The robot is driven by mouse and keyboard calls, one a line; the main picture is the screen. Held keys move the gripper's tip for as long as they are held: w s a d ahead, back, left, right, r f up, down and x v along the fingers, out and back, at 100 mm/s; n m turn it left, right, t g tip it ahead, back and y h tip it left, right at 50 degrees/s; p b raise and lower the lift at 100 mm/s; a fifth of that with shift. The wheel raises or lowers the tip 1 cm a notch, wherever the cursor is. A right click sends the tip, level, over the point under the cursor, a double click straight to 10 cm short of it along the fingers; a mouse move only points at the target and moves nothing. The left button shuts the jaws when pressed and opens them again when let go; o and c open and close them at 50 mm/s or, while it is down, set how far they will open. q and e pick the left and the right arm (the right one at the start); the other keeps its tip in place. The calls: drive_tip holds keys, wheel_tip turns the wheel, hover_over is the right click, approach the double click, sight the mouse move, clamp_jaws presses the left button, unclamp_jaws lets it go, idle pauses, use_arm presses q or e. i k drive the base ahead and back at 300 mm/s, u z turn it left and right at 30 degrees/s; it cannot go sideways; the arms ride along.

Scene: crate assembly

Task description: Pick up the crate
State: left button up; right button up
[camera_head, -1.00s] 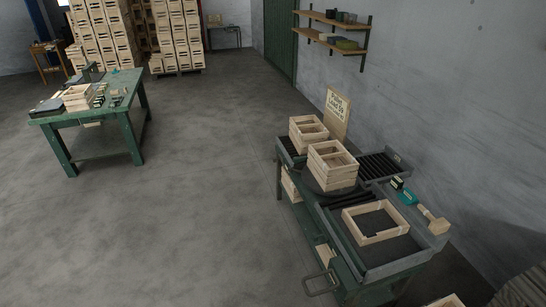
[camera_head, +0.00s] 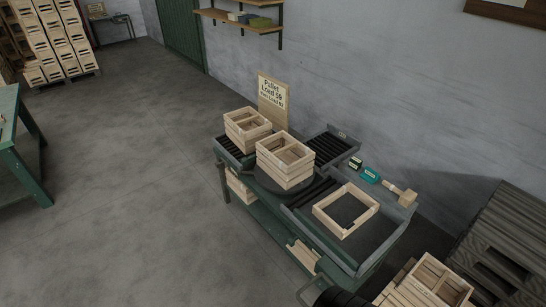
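Several pale wooden crates are in view, and I cannot tell which one the task means. One open crate (camera_head: 285,158) sits on a dark round plate in the middle of the green-legged roller bench. Another crate (camera_head: 247,128) stands behind it to the left, on the rollers. A low wooden frame (camera_head: 346,210) lies flat in the grey tray at the bench's right end. A further crate (camera_head: 437,281) shows at the lower right, on slatted wood, cut by the picture's edge. Neither gripper can be made out. A dark rounded shape at the bottom edge is unclear.
The roller bench (camera_head: 326,187) stands near the grey wall, with a sign (camera_head: 273,103) at its back. A mallet (camera_head: 400,193) and a teal item (camera_head: 371,175) lie on its far edge. A green table (camera_head: 22,150) is at left. Open floor (camera_head: 130,180) lies between.

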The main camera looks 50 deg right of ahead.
sight(288, 169)
drive_tip(key=z, duration=0.45)
drive_tip(key=i, duration=0.9)
drive_tip(key=z, duration=0.75)
